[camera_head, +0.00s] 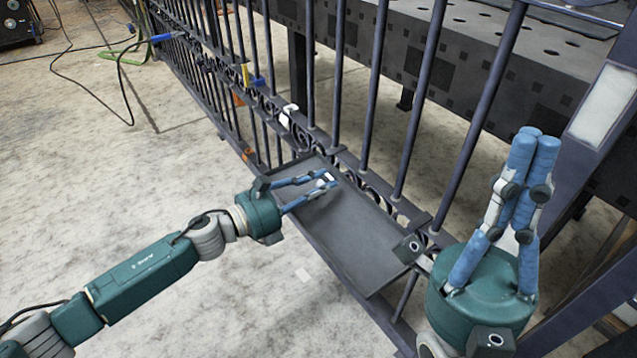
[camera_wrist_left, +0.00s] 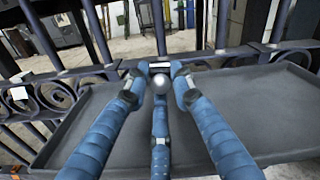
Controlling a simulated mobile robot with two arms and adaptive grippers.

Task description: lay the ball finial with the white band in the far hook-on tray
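A dark grey tray (camera_head: 375,250) is fixed along the near side of the gate; it is the only tray I make out, and its rim and floor also fill the left wrist view (camera_wrist_left: 255,100). My left gripper (camera_head: 331,179) is over the tray's far half. Its blue fingers close around a small finial with a silver ball (camera_wrist_left: 160,84) and a white band (camera_wrist_left: 159,66). In the head view the finial (camera_head: 320,183) shows only as a small pale spot. I cannot tell whether it touches the tray. My right gripper (camera_head: 535,138) is shut and empty, fingers pointing up, right of the tray.
The dark barred gate (camera_head: 372,90) with scrollwork runs behind the tray. A yellow and blue clamp (camera_head: 252,77), a white piece (camera_head: 288,113) and orange pieces (camera_head: 248,153) are on the gate farther left. A perforated dark bench (camera_head: 480,70) stands behind it. The floor at left is mostly open.

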